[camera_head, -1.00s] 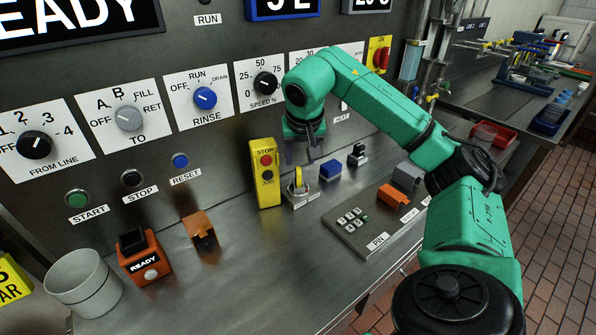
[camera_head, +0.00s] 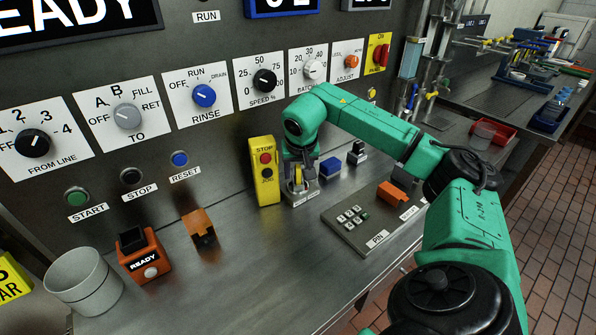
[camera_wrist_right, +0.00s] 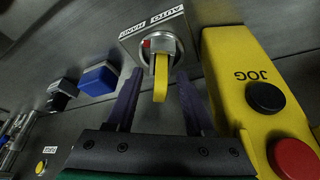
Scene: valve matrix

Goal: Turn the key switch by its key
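The key switch (camera_head: 303,199) sits on a grey plate on the steel counter, just right of a yellow STOP/JOG box (camera_head: 264,173). In the right wrist view its round metal lock (camera_wrist_right: 151,46) has a red mark, with AUTO and HAND labels beside it. The yellow key (camera_wrist_right: 161,77) sticks out of the lock towards the camera. My right gripper (camera_head: 299,181) is low over the switch. In the wrist view its two dark purple fingers (camera_wrist_right: 160,93) are apart, one on each side of the key, with gaps showing. My left gripper is not in view.
The yellow box with its JOG and red STOP buttons stands close beside one finger. A blue block (camera_head: 330,168) and a black switch (camera_head: 357,153) are on the other side. A keypad (camera_head: 357,219) lies in front.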

